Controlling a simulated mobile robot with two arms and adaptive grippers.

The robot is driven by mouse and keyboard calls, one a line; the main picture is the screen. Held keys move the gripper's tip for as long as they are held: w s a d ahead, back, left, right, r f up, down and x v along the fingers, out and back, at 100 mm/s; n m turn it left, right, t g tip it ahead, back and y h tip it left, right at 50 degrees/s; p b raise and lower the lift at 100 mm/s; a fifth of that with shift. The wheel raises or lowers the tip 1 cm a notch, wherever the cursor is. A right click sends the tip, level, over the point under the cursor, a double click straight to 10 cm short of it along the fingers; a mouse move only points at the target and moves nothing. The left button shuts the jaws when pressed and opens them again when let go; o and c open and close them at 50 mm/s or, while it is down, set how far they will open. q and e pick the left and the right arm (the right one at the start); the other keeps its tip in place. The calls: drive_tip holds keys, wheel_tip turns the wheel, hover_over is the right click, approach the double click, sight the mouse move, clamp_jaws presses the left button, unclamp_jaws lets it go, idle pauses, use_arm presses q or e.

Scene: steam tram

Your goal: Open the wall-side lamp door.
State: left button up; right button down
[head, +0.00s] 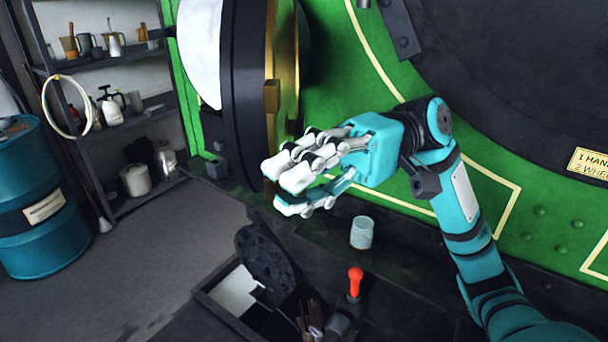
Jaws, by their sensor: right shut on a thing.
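The lamp door (248,75) is at upper centre in the head view. It is a large round piece with a thick black rim, a pale white face on its left and a brass ring on its right. It stands out edge-on from the green tram front, and I cannot tell how far it is open. A brass fitting (271,97) sits on its edge. My right gripper (287,185) reaches in from the right with its fingers shut at the door's lower brass edge. The fingers hide the exact contact. My left gripper is out of view.
A glass jar (361,232) stands on the dark ledge below my right gripper. A red-knobbed lever (355,281) and an open box with a raised round lid (265,257) are lower down. A shelf rack (108,127) and blue drum (38,200) stand left, beside clear floor.

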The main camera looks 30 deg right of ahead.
drive_tip(key=shift+f, duration=0.2)
drive_tip(key=c, duration=1.5)
unclamp_jaws()
drive_tip(key=shift+w, duration=0.1)
drive_tip(key=o, duration=0.4)
drive_tip(key=shift+w, duration=0.3)
drive_tip(key=shift+c, duration=0.2)
drive_tip(key=shift+s+r, duration=0.1)
drive_tip(key=shift+s, duration=0.05)
drive_tip(key=v, duration=1.2)
